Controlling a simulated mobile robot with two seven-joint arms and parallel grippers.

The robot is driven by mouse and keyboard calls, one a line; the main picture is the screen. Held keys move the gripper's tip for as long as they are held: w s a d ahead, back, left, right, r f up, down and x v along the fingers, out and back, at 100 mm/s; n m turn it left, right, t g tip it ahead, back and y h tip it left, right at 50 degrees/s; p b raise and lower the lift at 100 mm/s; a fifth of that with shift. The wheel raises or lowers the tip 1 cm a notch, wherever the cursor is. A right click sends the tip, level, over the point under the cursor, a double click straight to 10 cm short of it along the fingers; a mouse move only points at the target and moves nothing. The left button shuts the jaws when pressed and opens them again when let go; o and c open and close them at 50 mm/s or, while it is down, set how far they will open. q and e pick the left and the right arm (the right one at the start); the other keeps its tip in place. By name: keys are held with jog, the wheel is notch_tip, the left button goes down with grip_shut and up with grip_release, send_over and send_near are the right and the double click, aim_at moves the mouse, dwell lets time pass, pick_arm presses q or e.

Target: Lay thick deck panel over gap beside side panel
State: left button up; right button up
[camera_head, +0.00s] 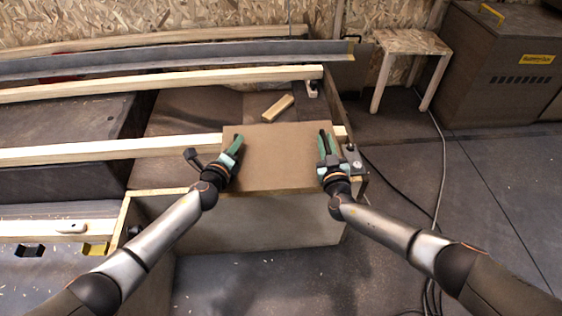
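A flat brown deck panel (278,150) lies or is held level in the middle of the head view, over the end of a long pale beam. My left gripper (236,146) is at the panel's left edge. My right gripper (326,146) is at its right edge. The green fingers overlap the panel's edges, but I cannot tell whether they are closed on it. A grey side panel (270,222) stands upright below the panel's near edge. Whatever lies under the panel is hidden.
A small wood block (278,107) lies behind the panel. Pale beams (110,149) run leftward. A wooden stool (408,44) and a dark cabinet (510,60) stand at the back right. Cables (440,180) lie on the floor at right. Open floor (510,190) lies at far right.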

pick_arm(q)
jog(key=shift+o, duration=0.8)
jog(key=shift+w+a+r, duration=0.1)
jog(key=shift+a, duration=0.25)
pick_arm(e)
jog(key=shift+o, duration=0.7)
jog(key=shift+d, duration=0.3)
pick_arm(q)
jog(key=o, duration=0.3)
jog(key=shift+d, duration=0.15)
pick_arm(e)
jog(key=o, duration=0.3)
jog(key=shift+a, duration=0.15)
pick_arm(q)
jog(key=shift+d, duration=0.1)
pick_arm(e)
jog(key=shift+a, duration=0.1)
pick_arm(q)
jog(key=v, duration=1.2)
pick_arm(e)
jog(key=shift+s, duration=0.1)
jog(key=s, duration=1.2)
jog(key=shift+d+r, duration=0.1)
jog(key=shift+d, duration=0.2)
